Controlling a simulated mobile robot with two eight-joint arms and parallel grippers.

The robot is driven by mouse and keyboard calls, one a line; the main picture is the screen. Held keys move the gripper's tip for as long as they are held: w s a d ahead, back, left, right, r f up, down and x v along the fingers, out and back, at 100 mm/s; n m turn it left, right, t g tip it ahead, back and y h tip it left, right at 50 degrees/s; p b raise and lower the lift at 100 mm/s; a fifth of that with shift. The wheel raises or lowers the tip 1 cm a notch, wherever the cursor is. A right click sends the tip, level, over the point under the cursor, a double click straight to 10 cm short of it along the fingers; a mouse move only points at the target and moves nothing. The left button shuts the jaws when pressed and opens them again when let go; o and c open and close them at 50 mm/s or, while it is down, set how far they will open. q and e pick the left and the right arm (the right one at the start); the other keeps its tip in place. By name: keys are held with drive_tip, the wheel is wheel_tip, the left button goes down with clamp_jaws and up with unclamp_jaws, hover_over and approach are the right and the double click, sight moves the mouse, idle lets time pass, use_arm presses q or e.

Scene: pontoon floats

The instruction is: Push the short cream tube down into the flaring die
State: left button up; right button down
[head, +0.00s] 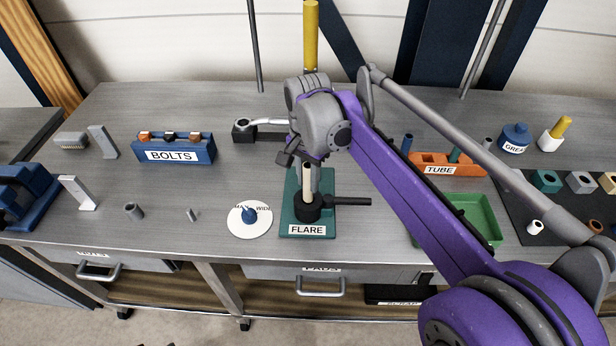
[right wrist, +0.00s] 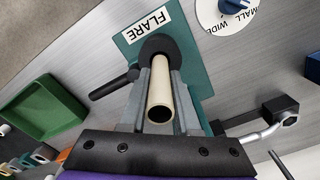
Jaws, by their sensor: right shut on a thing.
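The short cream tube (head: 306,178) stands upright over the flaring die (head: 307,211), a black collar with a side handle on a green base labelled FLARE. The tube also shows in the right wrist view (right wrist: 159,95), its open end towards the camera and its far end at the black die (right wrist: 157,47). How deep it sits in the die is hidden. My right gripper (head: 309,184) is above the die, pointing down, with its grey fingers on either side of the tube, shut on it. My left gripper is not in view.
A white SMALL/WIDE dial (head: 250,219) lies left of the die. A wrench (head: 262,122) on a dark block is behind it. A blue BOLTS rack (head: 173,149) stands left, and an orange TUBE rack (head: 446,165) and green tray (head: 478,217) stand right.

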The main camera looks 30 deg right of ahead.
sight(308, 166)
drive_tip(key=shift+f+b, duration=1.2)
drive_tip(key=shift+f, duration=1.05)
drive_tip(key=c, duration=0.6)
unclamp_jaws()
drive_tip(key=shift+o, duration=0.2)
wheel_tip(308, 166, up, 11)
drive_tip(key=shift+f+p, duration=0.1)
drive_tip(key=shift+p, duration=0.45)
drive_tip(key=s+a+f+n+t+p, duration=0.1)
drive_tip(key=s+a+f+n+t, duration=0.1)
drive_tip(key=s+f+n, duration=0.4)
drive_tip(key=s+a+f+n+t+p, duration=0.2)
drive_tip(key=s+a+f+n+t, duration=0.1)
drive_tip(key=s+f+n, duration=0.4)
wheel_tip(308, 166, down, 3)
drive_tip(key=shift+s+a+f, duration=0.1)
drive_tip(key=shift+s+a, duration=0.8)
drive_tip(key=shift+s, duration=0.35)
